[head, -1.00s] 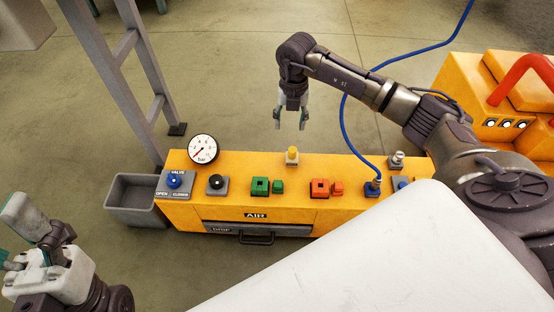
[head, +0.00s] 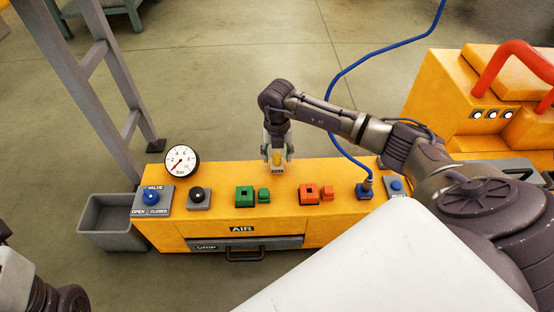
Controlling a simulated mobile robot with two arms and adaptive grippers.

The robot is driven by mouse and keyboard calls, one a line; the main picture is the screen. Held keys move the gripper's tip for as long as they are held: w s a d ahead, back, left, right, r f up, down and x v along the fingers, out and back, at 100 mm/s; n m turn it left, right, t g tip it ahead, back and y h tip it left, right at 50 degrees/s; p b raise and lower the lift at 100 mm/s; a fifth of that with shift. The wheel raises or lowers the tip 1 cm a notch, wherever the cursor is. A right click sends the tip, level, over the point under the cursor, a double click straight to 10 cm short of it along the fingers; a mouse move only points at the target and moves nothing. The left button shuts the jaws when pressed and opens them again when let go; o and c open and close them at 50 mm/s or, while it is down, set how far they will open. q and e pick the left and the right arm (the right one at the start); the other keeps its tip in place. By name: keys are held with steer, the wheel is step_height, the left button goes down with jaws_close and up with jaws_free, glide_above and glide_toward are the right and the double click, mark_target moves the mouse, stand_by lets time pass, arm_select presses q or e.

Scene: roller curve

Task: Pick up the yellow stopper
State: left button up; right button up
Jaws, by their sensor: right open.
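The yellow stopper (head: 278,158) stands upright in its small grey holder on top of the yellow air cabinet (head: 170,229). My right gripper (head: 277,163) reaches down over it from behind. Its open fingers are close to the stopper, one on each side. I cannot tell whether the fingers touch it. My left arm shows only in part at the lower left edge, and its fingers are out of view.
On the cabinet are a pressure gauge (head: 182,161), a blue valve knob (head: 151,196), a black knob (head: 198,194), green blocks (head: 245,194), red blocks (head: 309,193) and a blue hose fitting (head: 365,189). A grey bin (head: 103,215) stands left. A blue hose (head: 337,85) runs behind.

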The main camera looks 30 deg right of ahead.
steer(key=shift+f, duration=0.3)
steer(key=shift+c, duration=0.4)
jaws_close()
